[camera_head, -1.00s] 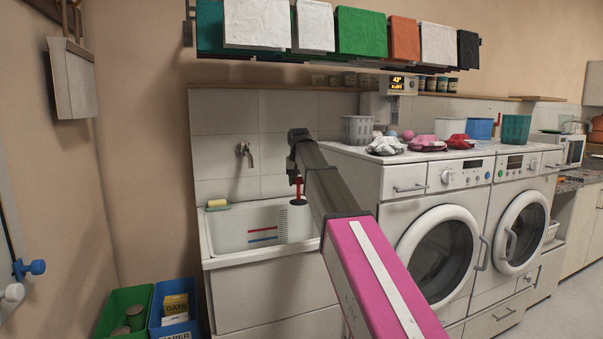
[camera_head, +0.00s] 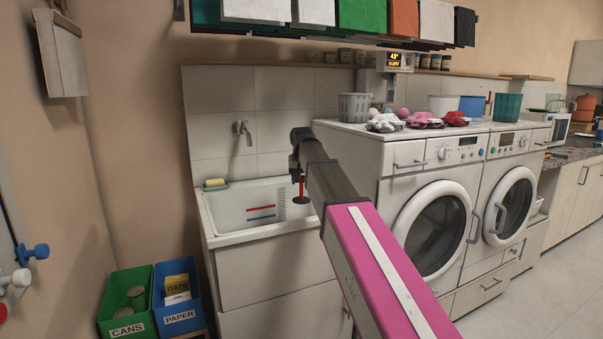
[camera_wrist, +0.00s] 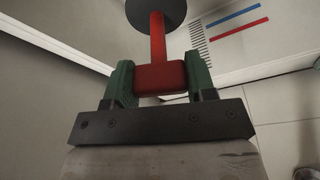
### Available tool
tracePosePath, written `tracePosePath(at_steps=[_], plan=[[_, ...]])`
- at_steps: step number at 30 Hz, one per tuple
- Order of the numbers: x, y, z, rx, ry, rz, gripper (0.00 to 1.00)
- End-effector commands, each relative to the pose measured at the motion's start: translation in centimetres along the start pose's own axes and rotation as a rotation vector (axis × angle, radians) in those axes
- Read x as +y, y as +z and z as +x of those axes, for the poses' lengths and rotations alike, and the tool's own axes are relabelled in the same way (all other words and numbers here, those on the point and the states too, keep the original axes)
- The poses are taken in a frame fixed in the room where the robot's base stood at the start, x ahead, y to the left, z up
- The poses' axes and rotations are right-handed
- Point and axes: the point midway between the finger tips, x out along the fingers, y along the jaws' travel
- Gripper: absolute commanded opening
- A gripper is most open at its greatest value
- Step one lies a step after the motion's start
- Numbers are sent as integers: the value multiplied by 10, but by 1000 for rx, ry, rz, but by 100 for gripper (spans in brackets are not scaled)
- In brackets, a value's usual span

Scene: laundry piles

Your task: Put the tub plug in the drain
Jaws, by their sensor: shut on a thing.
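The tub plug (camera_head: 300,196) has a red stem and handle with a dark round disc at its lower end. My gripper (camera_head: 299,172) is shut on its handle and holds it over the right part of the white tub (camera_head: 228,236). In the wrist view the red handle of the plug (camera_wrist: 160,75) sits between the green fingers of my gripper (camera_wrist: 161,84), with the disc pointing away from them. The plug hangs upright in the head view and looks clear of the tub floor. The drain is not visible in either current view.
A tap (camera_head: 243,131) is on the tiled wall behind the tub. A yellow sponge (camera_head: 214,183) lies at its back left corner. A washing machine (camera_head: 433,215) stands right of the tub, close to my arm. Green (camera_head: 128,319) and blue (camera_head: 179,314) bins stand at lower left.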

Motion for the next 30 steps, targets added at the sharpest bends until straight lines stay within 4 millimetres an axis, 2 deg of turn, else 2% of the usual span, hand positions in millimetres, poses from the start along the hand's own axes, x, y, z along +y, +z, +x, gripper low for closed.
tracePosePath(at_steps=[30], plan=[[0,29,101,-1,0,0,12]])
